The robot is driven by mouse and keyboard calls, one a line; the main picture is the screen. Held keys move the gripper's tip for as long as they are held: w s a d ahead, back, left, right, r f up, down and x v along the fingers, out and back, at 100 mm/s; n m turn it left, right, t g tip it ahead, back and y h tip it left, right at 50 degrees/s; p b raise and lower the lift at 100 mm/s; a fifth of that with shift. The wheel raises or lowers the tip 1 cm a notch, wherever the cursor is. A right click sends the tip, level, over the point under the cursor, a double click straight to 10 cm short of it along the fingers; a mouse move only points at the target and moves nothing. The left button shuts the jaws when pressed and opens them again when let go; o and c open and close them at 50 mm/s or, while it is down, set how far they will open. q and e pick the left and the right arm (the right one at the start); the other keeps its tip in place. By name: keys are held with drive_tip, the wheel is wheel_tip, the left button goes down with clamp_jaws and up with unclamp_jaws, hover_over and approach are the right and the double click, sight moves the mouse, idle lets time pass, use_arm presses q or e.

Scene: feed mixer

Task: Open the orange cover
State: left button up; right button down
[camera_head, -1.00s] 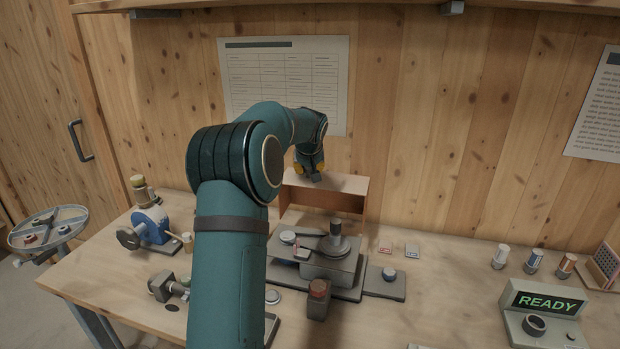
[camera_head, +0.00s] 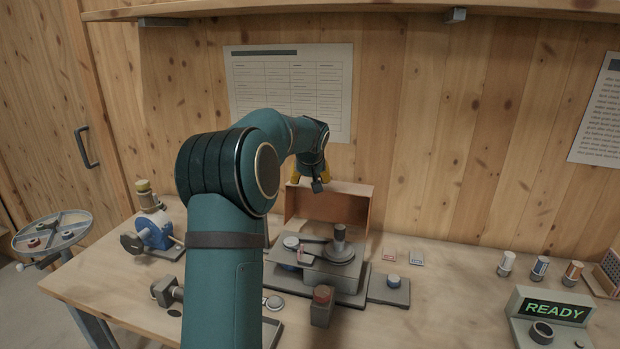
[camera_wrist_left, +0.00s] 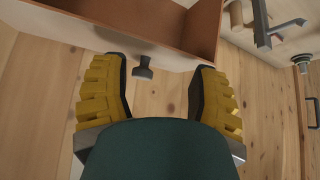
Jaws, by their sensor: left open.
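The orange cover (camera_head: 347,208) stands at the back of the bench behind a grey machine (camera_head: 325,265). It looks like a shallow box with its orange-brown inside showing. My left gripper (camera_head: 309,180) is at its upper edge, fingers pointing down. In the left wrist view the cover (camera_wrist_left: 165,22) fills the top, with a pale edge. A dark knob (camera_wrist_left: 143,68) at that edge lies between the open yellow fingers (camera_wrist_left: 160,80), nearer the left one, with gaps on both sides. My left arm hides part of the bench and the machine's left side. My right gripper is out of view.
A blue-and-grey device (camera_head: 153,232) stands at the bench's left. A READY panel (camera_head: 550,310) and several small canisters (camera_head: 540,268) stand at the right. The wooden wall (camera_head: 450,130) is close behind the cover.

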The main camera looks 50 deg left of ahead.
use_arm(q)
drive_tip(key=v, duration=1.2)
drive_tip(key=shift+s+f, duration=0.1)
drive_tip(key=shift+f, duration=0.05)
